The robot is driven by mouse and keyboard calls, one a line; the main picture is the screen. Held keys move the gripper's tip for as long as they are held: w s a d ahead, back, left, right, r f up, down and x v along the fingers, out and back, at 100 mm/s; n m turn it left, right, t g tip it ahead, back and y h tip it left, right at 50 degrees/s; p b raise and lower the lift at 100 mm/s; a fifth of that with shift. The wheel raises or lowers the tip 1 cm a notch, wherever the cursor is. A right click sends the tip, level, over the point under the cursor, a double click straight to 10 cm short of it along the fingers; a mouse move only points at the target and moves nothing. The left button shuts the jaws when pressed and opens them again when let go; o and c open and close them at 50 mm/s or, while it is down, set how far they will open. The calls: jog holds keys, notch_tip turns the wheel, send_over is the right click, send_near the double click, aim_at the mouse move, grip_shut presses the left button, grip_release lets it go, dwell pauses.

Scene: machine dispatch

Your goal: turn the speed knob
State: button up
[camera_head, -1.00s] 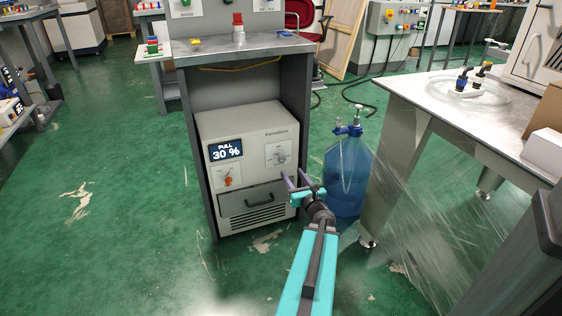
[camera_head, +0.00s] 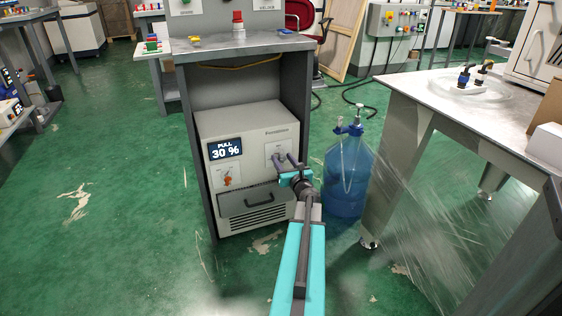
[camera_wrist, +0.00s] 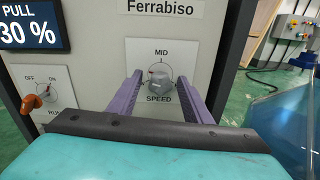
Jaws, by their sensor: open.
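The speed knob (camera_wrist: 159,80) is a round grey dial on a white plate marked MID above and SPEED below, on the front of a light grey machine (camera_head: 253,122). My gripper (camera_wrist: 160,78) is open, its two purple fingers on either side of the knob in the wrist view. I cannot tell whether the fingertips touch the knob. In the head view my gripper (camera_head: 288,161) is at the machine's front and hides most of the knob. The machine's display (camera_head: 225,149) reads PULL 30 %; it also shows in the wrist view (camera_wrist: 32,30).
An orange OFF/ON switch (camera_wrist: 31,103) is left of the knob. A drawer with a dark handle (camera_head: 255,200) is below. A blue water bottle (camera_head: 346,180) stands right of the machine, near a metal table (camera_head: 425,92). A grey bench frame (camera_head: 199,160) surrounds the machine.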

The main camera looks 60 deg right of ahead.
jog(key=shift+w+d, duration=0.4)
jog(key=shift+w, duration=0.15)
